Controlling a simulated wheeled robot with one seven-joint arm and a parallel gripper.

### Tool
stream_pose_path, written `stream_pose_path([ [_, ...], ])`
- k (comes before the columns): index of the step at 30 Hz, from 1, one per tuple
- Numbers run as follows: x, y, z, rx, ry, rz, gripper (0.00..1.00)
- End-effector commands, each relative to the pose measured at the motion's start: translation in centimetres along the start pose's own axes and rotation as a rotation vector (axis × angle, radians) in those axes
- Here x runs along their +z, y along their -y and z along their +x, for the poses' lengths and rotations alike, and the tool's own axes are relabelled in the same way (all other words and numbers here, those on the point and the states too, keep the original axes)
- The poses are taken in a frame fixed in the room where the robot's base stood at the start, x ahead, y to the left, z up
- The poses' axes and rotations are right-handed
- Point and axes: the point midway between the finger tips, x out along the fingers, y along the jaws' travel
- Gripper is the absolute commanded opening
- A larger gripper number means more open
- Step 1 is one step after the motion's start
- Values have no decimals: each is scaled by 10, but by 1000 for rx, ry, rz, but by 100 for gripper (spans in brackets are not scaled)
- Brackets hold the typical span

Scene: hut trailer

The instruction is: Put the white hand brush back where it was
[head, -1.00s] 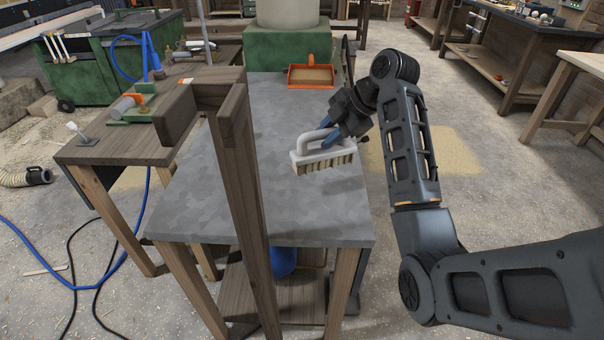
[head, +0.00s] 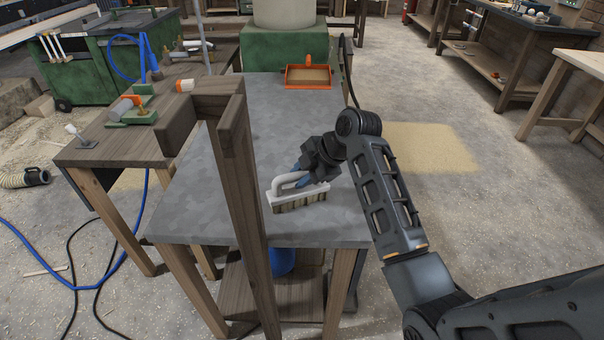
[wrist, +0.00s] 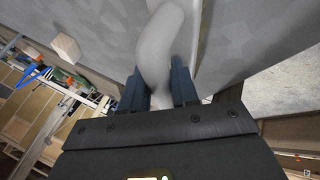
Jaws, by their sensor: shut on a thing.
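The white hand brush (head: 299,199) has a looped white handle and pale bristles pointing down. It is over the near part of the grey tabletop (head: 200,215), right of the wooden post. Whether its bristles touch the top I cannot tell. My gripper (head: 299,184) is shut on its handle from the right. In the wrist view the white handle (wrist: 160,50) lies between the two blue-grey fingers of my gripper (wrist: 160,88). The wrist view hides most of the brush body.
A wooden post frame (head: 236,150) rises close left of the brush. An orange dustpan (head: 308,76) lies at the table's far end. A side bench (head: 110,150) with clamps stands left. The middle of the grey top is clear.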

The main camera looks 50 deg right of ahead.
Motion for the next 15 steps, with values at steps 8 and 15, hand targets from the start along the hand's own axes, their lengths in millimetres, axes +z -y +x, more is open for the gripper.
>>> stream_pose_path([
  [8,0,0,1,0,0,0,39],
  [15,0,2,1,-3,0,1,55],
])
